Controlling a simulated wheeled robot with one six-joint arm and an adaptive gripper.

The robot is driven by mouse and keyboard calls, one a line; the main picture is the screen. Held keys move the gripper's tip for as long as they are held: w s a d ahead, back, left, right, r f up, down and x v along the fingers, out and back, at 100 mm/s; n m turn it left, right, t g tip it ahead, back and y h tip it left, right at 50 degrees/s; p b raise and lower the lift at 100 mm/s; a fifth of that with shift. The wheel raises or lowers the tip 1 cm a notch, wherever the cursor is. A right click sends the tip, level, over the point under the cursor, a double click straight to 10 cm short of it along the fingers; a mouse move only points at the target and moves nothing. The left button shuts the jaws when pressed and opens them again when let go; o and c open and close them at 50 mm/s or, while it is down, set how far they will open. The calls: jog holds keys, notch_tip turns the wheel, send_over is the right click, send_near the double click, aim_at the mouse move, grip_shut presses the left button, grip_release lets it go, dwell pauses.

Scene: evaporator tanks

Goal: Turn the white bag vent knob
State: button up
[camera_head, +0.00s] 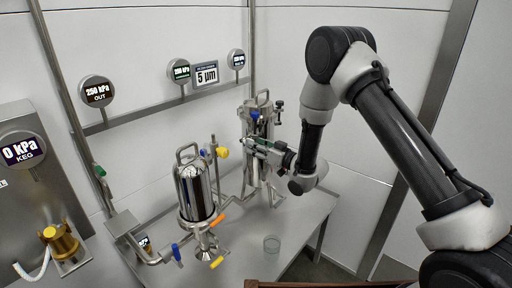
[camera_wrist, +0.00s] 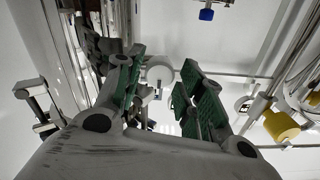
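My gripper (camera_head: 258,145) is at the upper part of the rear steel housing (camera_head: 262,172) in the head view. In the wrist view, my gripper (camera_wrist: 163,78) is open, with its green-padded fingers spread apart. A round white knob-like part (camera_wrist: 160,70) shows in the gap between the fingers, probably the white bag vent knob. I cannot tell how far beyond the fingertips it is or whether they touch it. I cannot make out the white knob in the head view, where the gripper covers that area.
A blue knob (camera_head: 256,115) sits just above my gripper. A shiny steel tank (camera_head: 196,190) stands front left, with a yellow knob (camera_head: 222,153) beside it and orange and blue handles below. Gauges line the wall.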

jog(key=c, duration=0.8)
jog(key=shift+o, duration=0.2)
jog(key=shift+m, duration=3.7)
jog(key=o, duration=0.8)
jog(key=shift+c, duration=0.2)
